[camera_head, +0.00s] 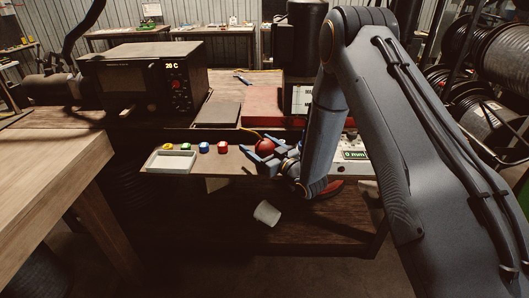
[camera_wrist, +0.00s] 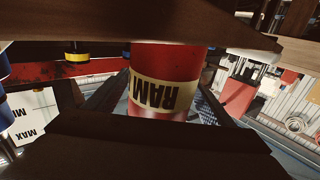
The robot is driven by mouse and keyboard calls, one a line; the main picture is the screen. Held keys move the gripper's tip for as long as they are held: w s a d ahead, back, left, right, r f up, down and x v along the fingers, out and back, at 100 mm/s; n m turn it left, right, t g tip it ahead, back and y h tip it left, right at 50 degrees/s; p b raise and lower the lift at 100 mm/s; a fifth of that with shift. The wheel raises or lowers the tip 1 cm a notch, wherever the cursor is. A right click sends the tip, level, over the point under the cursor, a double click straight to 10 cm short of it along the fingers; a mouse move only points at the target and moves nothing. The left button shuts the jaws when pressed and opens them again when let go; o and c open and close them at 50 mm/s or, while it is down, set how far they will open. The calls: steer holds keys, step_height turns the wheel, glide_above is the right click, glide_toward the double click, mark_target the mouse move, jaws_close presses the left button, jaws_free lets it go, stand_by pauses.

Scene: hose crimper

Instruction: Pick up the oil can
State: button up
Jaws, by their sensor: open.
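A red can, which I take for the oil can (camera_head: 266,147), stands on the narrow shelf in the head view, with a thin orange curved line just behind it. In the wrist view a red cylinder with a cream label reading "RAM" upside down (camera_wrist: 165,90) fills the middle; it appears to be the same can. My gripper (camera_head: 261,150) is open, with its blue-grey fingers around the can. In the wrist view a finger shows on each side of the cylinder. Whether they touch it cannot be told. Dark shapes hide its top and bottom.
A white tray (camera_head: 171,162) and small yellow, blue and red pieces (camera_head: 204,147) lie left on the shelf. A white cup (camera_head: 267,213) lies tipped below. A bare wooden table (camera_head: 45,165) is at left.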

steer(key=shift+c, duration=0.2)
steer(key=c, duration=1.4)
steer(key=shift+w, duration=0.1)
steer(key=shift+c, duration=0.3)
steer(key=shift+r, duration=0.15)
